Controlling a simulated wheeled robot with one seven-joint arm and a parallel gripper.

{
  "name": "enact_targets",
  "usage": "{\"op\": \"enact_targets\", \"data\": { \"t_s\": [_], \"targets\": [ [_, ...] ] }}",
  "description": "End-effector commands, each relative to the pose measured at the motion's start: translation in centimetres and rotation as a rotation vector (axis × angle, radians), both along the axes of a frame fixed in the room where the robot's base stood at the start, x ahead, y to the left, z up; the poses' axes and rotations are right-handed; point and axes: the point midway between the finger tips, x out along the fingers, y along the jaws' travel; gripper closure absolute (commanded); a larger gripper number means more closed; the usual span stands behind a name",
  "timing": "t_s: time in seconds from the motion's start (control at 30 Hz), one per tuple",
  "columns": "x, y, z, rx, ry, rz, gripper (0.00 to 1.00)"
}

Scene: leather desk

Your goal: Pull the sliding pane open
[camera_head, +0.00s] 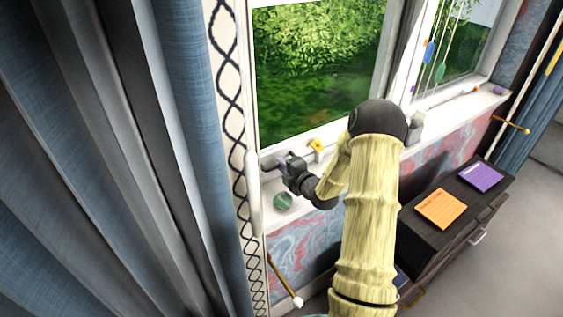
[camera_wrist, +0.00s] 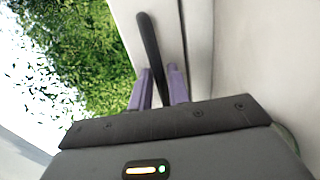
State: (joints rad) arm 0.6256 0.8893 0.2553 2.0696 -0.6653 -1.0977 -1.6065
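The sliding pane (camera_head: 315,75) is a white-framed window with greenery behind its glass. Its white frame (camera_wrist: 124,25) crosses the top of the wrist view. A dark, slim bar handle (camera_wrist: 149,45) stands on this frame. My gripper (camera_head: 283,163) is low at the pane's left side in the head view, just above the sill. In the wrist view the two purple fingers of my gripper (camera_wrist: 160,72) stand apart, one on each side of the handle. The handle runs down between them, with a narrow gap visible. The handle's lower end is hidden by the gripper body.
The white sill (camera_head: 325,165) carries a green round object (camera_head: 283,202) and a small yellow item (camera_head: 317,146). A blue curtain (camera_head: 185,130) hangs at the left. A dark cabinet (camera_head: 425,255) with orange and purple notes stands at right. Colored ornaments hang before the right window.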

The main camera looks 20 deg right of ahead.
Motion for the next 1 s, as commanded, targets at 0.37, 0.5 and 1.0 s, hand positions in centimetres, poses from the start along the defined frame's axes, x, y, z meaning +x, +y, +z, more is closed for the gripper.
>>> {"op": "enact_targets", "data": {
  "t_s": [0.37, 0.5, 1.0],
  "targets": [
    [1.4, 0.2, -0.3, 0.000, 0.000, -0.002, 0.82],
    [1.4, 0.2, -0.3, 0.001, 0.000, -0.002, 0.96],
    [1.7, 0.1, -0.5, -0.001, 0.001, 0.008, 1.00]
  ]
}}
